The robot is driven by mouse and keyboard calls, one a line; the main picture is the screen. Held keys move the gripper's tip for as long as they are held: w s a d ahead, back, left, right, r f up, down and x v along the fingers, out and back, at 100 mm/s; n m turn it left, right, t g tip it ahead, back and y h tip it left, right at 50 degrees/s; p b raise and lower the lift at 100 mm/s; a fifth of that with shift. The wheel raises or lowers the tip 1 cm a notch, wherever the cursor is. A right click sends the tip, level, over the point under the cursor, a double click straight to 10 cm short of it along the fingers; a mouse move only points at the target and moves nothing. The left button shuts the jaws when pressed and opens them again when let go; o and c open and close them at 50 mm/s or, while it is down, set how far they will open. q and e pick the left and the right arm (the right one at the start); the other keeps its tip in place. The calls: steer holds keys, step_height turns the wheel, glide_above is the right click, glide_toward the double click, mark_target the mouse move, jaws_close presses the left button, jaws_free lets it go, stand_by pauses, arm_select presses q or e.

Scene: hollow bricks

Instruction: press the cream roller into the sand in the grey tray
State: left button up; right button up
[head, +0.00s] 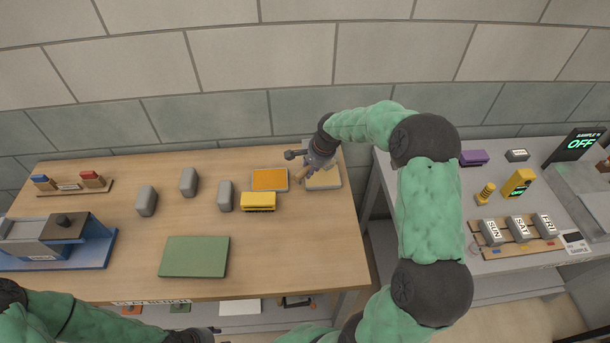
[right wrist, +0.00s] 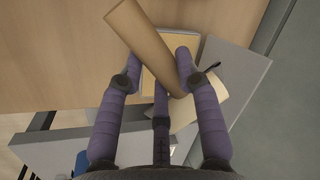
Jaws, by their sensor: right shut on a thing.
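The grey tray (head: 339,184) with pale sand (head: 325,180) sits at the table's back right corner, partly hidden by my right gripper. My right gripper (head: 309,171) is over the tray's left part. In the right wrist view, the gripper (right wrist: 160,62) is shut on the tan-cream roller (right wrist: 143,40), which lies slantwise between the fingers. Pale sand (right wrist: 208,103) shows beyond the roller. I cannot tell whether the roller touches the sand. My left gripper (head: 208,332) is low at the front edge, and its fingers are too unclear to read.
An orange-filled tray (head: 270,180) and a yellow block (head: 258,201) stand just left of the grey tray. Several grey bricks (head: 189,182) and a green mat (head: 194,257) lie further left. A second table (head: 500,205) stands right, across a gap.

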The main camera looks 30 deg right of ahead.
steer(key=shift+w+f+b, duration=0.1)
steer(key=shift+f+b, duration=1.9)
steer(key=shift+f, duration=1.05)
steer(key=shift+f+b, duration=0.3)
steer(key=shift+f, duration=0.25)
steer(key=shift+r, duration=0.15)
steer(key=shift+r+p, duration=2.35)
steer(key=shift+r, duration=1.1)
steer(key=shift+f, duration=0.1)
